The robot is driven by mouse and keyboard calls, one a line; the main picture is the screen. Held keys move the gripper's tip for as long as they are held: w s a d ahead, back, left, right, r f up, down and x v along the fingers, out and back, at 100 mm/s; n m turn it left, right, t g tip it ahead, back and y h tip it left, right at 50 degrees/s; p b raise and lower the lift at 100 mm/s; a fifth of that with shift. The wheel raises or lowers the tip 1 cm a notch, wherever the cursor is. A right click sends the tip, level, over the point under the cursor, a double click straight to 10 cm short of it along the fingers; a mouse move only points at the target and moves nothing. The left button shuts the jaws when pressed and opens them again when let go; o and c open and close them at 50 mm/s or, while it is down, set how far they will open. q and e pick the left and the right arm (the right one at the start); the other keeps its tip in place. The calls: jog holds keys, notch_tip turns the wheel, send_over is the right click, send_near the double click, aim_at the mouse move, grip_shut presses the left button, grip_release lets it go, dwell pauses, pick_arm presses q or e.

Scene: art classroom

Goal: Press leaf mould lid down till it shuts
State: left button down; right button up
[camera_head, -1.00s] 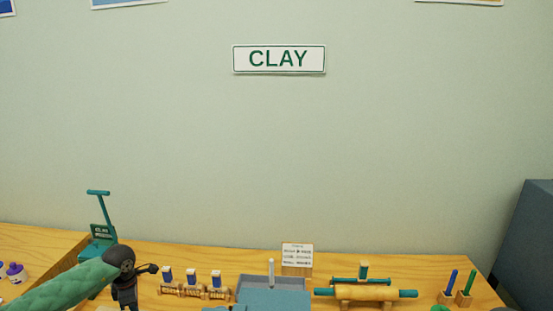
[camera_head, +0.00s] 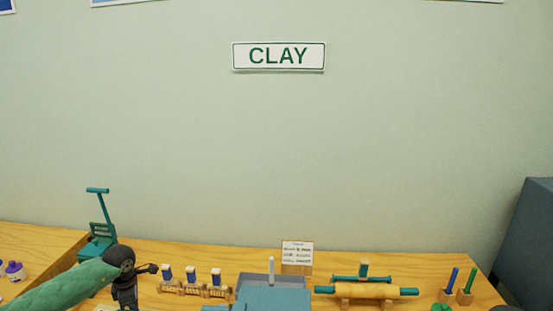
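No leaf mould or lid can be clearly made out. A small green piece (camera_head: 440,307) is cut off by the bottom edge at the right; I cannot tell what it is. My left arm, in a green padded sleeve, comes in from the lower left. Its dark wrist (camera_head: 124,288) points down over the table, left of the small wooden rack. The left gripper's fingers are below the frame. My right gripper is not in view.
The wooden table (camera_head: 220,255) holds a teal tool with a T-handle (camera_head: 102,225), a rack of blue-and-white pieces (camera_head: 192,277), a grey-blue box (camera_head: 270,297), a small sign (camera_head: 297,257), a rolling pin on a stand (camera_head: 365,291) and two upright handles (camera_head: 459,285). A wall stands behind.

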pick_arm(q)
jog(key=shift+f+b, duration=1.2)
jog(key=shift+b, duration=2.25)
dwell(4.5)
